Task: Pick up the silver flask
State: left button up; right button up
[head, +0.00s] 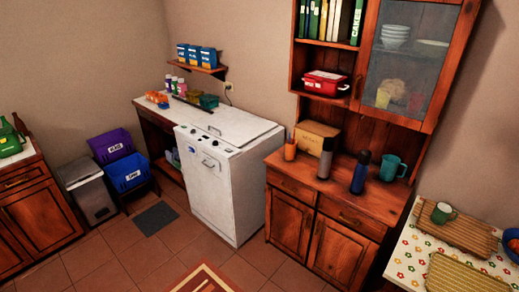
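A silver flask (325,160) with a dark lid stands upright on the wooden counter of the cabinet (384,208), right of centre in the head view. A dark blue flask (360,174) stands to its right, a little nearer. An orange cup or bottle (290,150) stands to its left. A light brown board or box (316,137) is behind it. Neither of my grippers shows in the head view.
A teal mug (391,167) stands at the counter's right. A white appliance (221,182) adjoins the cabinet on the left. A table with a flowered cloth (408,264) is at lower right. Bins (128,172) stand at left. The tiled floor (181,236) before the cabinet is mostly clear, with a rug (204,279).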

aim_at(326, 157)
jog(key=u, duration=0.65)
jog(key=i, duration=1.85)
jog(key=z, duration=0.85)
jog(key=i, duration=0.85)
jog(key=z, duration=0.7)
